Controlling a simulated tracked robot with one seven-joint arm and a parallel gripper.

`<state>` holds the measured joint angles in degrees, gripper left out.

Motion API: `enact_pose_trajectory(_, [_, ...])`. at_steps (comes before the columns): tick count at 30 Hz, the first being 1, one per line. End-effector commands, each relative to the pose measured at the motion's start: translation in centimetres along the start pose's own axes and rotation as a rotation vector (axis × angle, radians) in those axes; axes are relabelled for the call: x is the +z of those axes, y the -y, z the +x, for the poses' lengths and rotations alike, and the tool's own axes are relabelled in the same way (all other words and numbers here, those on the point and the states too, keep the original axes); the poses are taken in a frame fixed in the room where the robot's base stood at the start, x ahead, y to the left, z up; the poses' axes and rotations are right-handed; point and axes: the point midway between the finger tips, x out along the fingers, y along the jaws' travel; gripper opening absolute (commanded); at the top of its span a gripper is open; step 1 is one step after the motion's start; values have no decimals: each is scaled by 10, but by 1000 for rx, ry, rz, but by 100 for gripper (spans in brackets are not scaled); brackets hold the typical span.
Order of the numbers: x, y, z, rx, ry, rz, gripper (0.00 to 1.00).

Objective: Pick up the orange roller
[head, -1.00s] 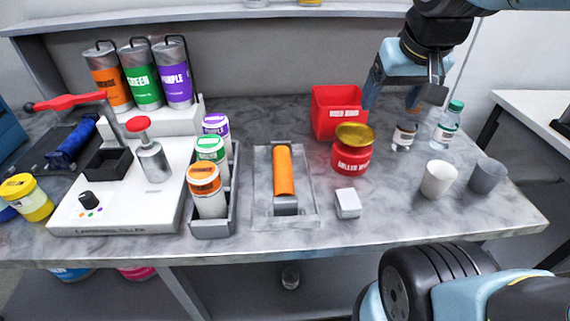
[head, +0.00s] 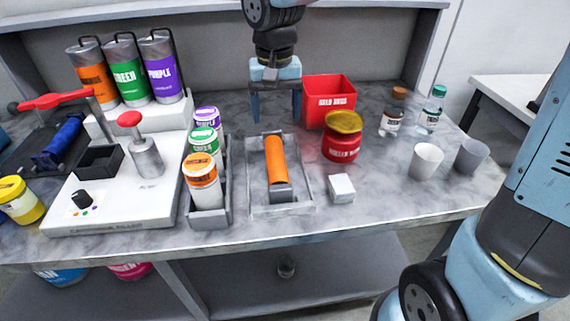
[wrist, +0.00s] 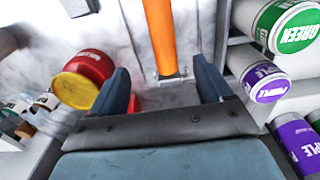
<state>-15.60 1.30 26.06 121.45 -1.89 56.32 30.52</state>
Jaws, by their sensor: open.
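The orange roller (head: 276,160) lies lengthwise in a shallow clear-grey tray (head: 252,185) at the middle of the table, with a dark handle part at its near end. My gripper (head: 276,118) is open and empty, pointing down above the table just beyond the roller's far end. In the wrist view the roller (wrist: 161,38) shows beyond the fingertips, roughly in line with the gap between my fingers (wrist: 166,82). The fingers do not touch it. Only part of the roller shows there.
A red bin (head: 328,103) stands close right of my gripper, with a gold-lidded red jar (head: 342,146) in front. A white block (head: 341,188) sits right of the tray. A grey rack (head: 210,219) with lidded containers stands left. Cups (head: 425,162) and bottles (head: 431,112) are at right.

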Motion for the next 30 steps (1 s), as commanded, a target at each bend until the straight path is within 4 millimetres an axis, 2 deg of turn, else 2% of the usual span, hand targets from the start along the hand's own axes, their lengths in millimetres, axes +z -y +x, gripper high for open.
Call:
enact_pose_trajectory(3, [-2,12,7,-5,20,-5,79])
enact_pose_trajectory(8, [-2,14,18,-6,28,-3,79])
enact_pose_trajectory(21, [1,15,86,-5,28,-7,79])
enact_pose_trajectory(30, [2,14,105,-4,28,-9,79])
